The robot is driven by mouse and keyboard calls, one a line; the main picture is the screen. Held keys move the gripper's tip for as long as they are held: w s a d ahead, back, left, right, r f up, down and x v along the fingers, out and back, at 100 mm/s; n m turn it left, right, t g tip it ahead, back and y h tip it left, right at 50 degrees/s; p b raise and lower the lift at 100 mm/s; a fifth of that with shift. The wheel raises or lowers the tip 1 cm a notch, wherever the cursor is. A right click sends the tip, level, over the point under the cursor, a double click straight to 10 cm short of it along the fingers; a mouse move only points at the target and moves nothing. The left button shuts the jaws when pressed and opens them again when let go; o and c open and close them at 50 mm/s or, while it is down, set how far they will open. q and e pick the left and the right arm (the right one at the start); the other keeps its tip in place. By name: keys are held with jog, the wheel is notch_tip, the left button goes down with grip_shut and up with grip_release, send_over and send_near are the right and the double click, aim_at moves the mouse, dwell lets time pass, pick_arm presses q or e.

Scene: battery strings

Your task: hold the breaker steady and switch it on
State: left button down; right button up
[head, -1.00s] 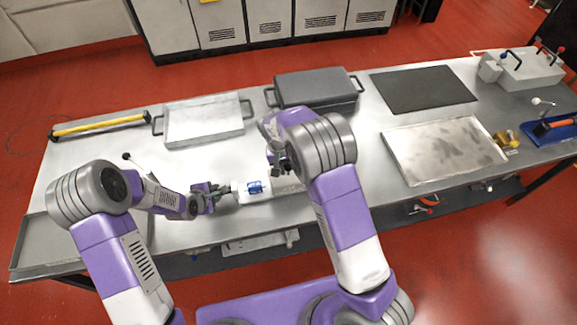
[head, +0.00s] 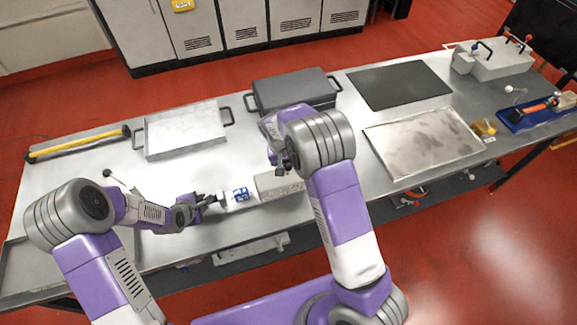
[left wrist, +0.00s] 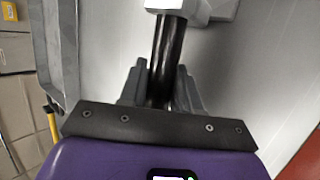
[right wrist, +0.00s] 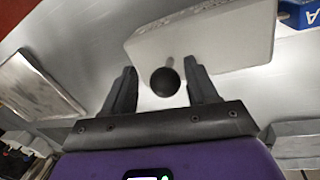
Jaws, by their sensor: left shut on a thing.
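The breaker is a pale grey box (head: 278,185) lying on the steel table. A white block with blue markings (head: 237,195) adjoins its left end. My left gripper (head: 207,200) is left of the white block. In the left wrist view it (left wrist: 163,78) is shut on a black round bar (left wrist: 168,50) that runs to a white block. My right gripper (head: 284,170) is above the grey box. In the right wrist view it (right wrist: 163,76) is open, with a black ball knob (right wrist: 165,81) between its fingers and gaps on both sides. The grey box (right wrist: 225,35) lies beyond the knob.
A tray with handles (head: 183,152), a dark grey lidded case (head: 292,88) and a black mat (head: 398,84) lie behind. A shallow metal tray (head: 425,145) is to the right. A yellow-and-black bar (head: 78,145) lies far left. The table's front edge is close to the breaker.

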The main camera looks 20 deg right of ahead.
pick_arm(q)
jog(key=shift+s+a+f, duration=0.2)
jog(key=shift+s+f, duration=0.1)
jog(key=shift+f, duration=0.1)
pick_arm(e)
jog(key=shift+a, duration=0.15)
jog(key=shift+r, duration=0.15)
notch_tip(320, 180, up, 12)
jog(key=a, duration=0.2)
jog(key=shift+w+f, duration=0.2)
jog(key=shift+f, duration=0.05)
pick_arm(q)
jog(key=c, duration=1.1)
grip_release()
jog(key=o, duration=0.4)
jog(key=shift+w, duration=0.15)
jog(key=shift+r, duration=0.15)
pick_arm(e)
jog(key=shift+a, duration=0.1)
pick_arm(q)
jog(key=shift+d, duration=0.1)
jog(key=shift+r, duration=0.1)
